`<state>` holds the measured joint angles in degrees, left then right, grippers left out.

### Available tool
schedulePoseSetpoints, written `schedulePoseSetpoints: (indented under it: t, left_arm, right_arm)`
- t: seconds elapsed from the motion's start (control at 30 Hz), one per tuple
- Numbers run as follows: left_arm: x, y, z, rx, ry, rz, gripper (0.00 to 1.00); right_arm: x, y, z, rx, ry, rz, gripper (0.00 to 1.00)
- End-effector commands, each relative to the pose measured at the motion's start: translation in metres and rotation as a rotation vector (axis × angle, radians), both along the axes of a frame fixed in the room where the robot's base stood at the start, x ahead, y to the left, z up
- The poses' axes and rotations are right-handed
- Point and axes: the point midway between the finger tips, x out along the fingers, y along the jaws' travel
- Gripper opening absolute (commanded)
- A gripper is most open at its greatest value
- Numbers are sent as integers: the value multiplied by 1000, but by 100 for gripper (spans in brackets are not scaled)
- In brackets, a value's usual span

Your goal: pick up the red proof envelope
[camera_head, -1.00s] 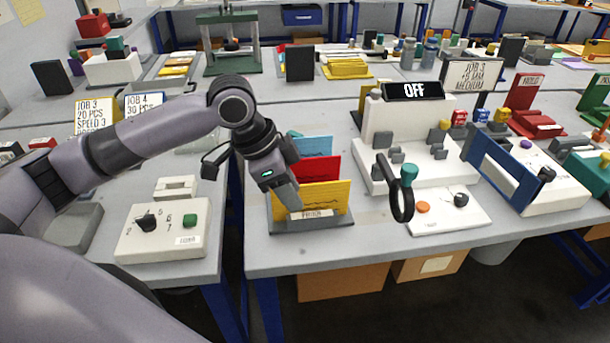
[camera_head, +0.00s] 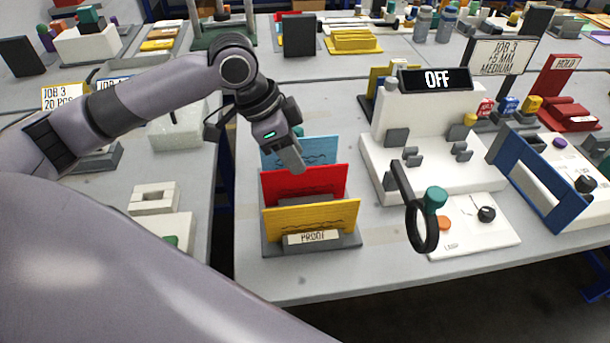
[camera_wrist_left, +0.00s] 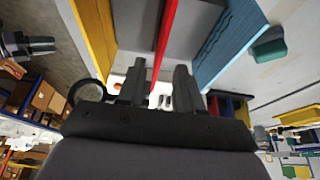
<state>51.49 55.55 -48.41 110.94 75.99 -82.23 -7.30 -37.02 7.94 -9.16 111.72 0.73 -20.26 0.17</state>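The red proof envelope (camera_head: 328,183) stands upright in the grey rack labelled PROOF (camera_head: 350,241), between a yellow envelope (camera_head: 310,218) in front and a light blue one (camera_head: 318,151) behind. My left gripper (camera_head: 294,167) is at the red envelope's top edge, hiding part of it and of the blue one. In the left wrist view the left gripper (camera_wrist_left: 159,82) has its two fingers apart. The red envelope (camera_wrist_left: 166,35) shows edge-on in the gap between them, with room visible on both sides. My right gripper is not in view.
A black ring on a handle (camera_head: 422,228) and a blue frame (camera_head: 535,180) are further right. Bare table (camera_head: 330,278) lies in front of the rack.

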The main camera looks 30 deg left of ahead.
Motion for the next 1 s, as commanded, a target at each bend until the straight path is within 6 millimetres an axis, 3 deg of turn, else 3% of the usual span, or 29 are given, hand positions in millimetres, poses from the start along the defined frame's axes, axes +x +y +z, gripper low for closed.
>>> schedulePoseSetpoints:
  t: [0.53, 1.0]
  left_arm:
    - [17, -22, -59, 1, 3, -1, 35]
    - [18, -23, -61, 0, 1, 0, 35]
  right_arm:
    - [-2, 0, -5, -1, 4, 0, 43]
    - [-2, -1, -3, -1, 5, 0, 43]
